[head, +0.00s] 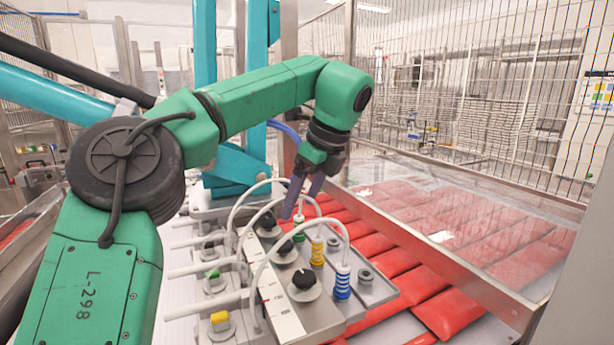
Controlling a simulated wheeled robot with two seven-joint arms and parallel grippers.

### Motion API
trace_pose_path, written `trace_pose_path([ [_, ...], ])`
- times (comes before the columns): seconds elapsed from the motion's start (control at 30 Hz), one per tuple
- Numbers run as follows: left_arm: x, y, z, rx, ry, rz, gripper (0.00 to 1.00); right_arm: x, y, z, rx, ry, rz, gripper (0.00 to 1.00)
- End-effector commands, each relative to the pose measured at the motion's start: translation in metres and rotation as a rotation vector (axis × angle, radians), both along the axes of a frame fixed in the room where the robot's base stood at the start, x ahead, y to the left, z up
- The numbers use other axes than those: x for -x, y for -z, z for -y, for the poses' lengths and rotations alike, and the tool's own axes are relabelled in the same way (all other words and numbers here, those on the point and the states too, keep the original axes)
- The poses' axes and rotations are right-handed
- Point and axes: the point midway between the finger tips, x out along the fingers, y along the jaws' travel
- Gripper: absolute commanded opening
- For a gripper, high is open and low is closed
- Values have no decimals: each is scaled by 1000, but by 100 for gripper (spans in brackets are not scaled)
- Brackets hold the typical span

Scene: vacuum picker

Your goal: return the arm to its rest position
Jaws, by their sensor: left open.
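My green left arm (262,98) comes in from the left, bends at the elbow and reaches over a grey control panel (318,318). My left gripper (301,202) points down above the far end of the panel, its dark fingers apart. I see nothing held between them. The fingertips are close to a white cable and the green-ringed plug (299,228); I cannot tell whether they touch. Yellow-ringed (317,251) and blue-ringed (342,283) plugs stand upright nearer me. My right gripper is not in view.
Black knobs (303,280) and white looped cables (262,262) rise from the panel. Red packs (452,312) lie in rows to the right, partly behind a clear guard with a metal rail (440,258). A teal post (204,90) stands behind the arm. A wire fence (450,80) closes the back.

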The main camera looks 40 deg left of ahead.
Motion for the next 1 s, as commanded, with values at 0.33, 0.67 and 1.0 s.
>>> trace_pose_path([
  [0.33, -1, -40, 16, -1, -3, -1, 81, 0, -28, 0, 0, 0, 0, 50],
  [0.67, -1, -39, 16, -1, -1, -1, 81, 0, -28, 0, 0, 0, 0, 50],
  [1.0, -1, -88, 16, 0, -1, 0, 81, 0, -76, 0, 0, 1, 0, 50],
])
